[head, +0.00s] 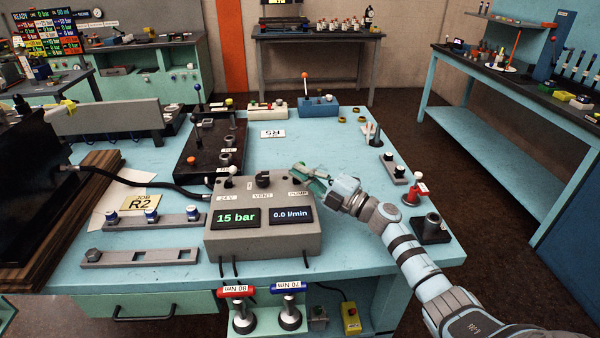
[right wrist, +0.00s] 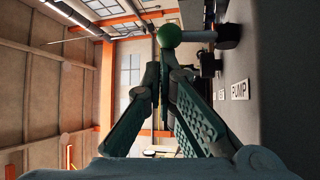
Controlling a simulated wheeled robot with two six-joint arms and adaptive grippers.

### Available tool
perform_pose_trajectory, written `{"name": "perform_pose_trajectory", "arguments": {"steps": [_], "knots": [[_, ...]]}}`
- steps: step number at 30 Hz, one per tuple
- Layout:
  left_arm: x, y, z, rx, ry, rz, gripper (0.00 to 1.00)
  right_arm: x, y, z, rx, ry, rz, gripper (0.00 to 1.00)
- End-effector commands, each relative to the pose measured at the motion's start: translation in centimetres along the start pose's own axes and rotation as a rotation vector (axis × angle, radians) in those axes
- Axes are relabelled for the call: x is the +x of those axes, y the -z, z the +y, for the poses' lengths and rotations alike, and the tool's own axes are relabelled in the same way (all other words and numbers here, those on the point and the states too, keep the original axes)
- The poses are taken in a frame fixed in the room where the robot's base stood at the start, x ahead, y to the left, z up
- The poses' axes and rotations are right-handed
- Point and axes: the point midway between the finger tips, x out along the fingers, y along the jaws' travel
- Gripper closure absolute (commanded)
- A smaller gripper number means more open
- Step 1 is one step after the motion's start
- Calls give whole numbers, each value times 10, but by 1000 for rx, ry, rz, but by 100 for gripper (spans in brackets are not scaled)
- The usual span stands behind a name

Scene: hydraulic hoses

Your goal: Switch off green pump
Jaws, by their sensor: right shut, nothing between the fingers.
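The grey control box (head: 263,243) stands on the blue bench and shows 15 bar and 0.0 l/min. Its PUMP label (head: 298,194) is at the right of its top and also shows in the right wrist view (right wrist: 240,90). The green pump knob (right wrist: 172,36) is a ball on a metal lever, just beyond my right fingertips in the right wrist view; I cannot tell whether they touch. My right gripper (head: 301,170) is shut and empty above the box's right end. My left gripper is out of view.
A black hose (head: 135,180) lies at the left. The bench middle behind the box is mostly clear.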

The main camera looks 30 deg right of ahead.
Motion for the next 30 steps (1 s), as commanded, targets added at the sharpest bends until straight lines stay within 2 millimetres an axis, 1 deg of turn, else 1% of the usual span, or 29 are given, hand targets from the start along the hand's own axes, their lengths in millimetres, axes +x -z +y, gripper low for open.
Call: {"name": "perform_pose_trajectory", "arguments": {"steps": [6, 9, 11, 13, 16, 17, 18, 19, 24, 27, 30], "knots": [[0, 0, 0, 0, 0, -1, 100, 0, 0, 0, 0, 0, 0, 100], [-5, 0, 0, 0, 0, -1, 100, 1, 3, 2, 1, 0, 0, 100], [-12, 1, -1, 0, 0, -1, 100, 3, 7, 5, 2, 0, 0, 100], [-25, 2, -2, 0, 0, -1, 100, 6, 16, 10, 3, 0, -1, 100], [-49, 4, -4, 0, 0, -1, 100, 13, 35, 18, 4, -1, -4, 100], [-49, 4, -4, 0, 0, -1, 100, 10, 37, 15, -1, 2, -6, 100], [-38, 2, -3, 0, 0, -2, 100, -4, 34, 6, -3, 4, -6, 100], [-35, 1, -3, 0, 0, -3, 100, -12, 34, 2, -4, 5, -6, 100], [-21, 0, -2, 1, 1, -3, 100, -52, 35, -8, -2, 5, -4, 100], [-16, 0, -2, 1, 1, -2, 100, -69, 36, -11, -1, 4, -3, 100], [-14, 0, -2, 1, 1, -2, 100, -80, 36, -12, -1, 2, -2, 100]]}}
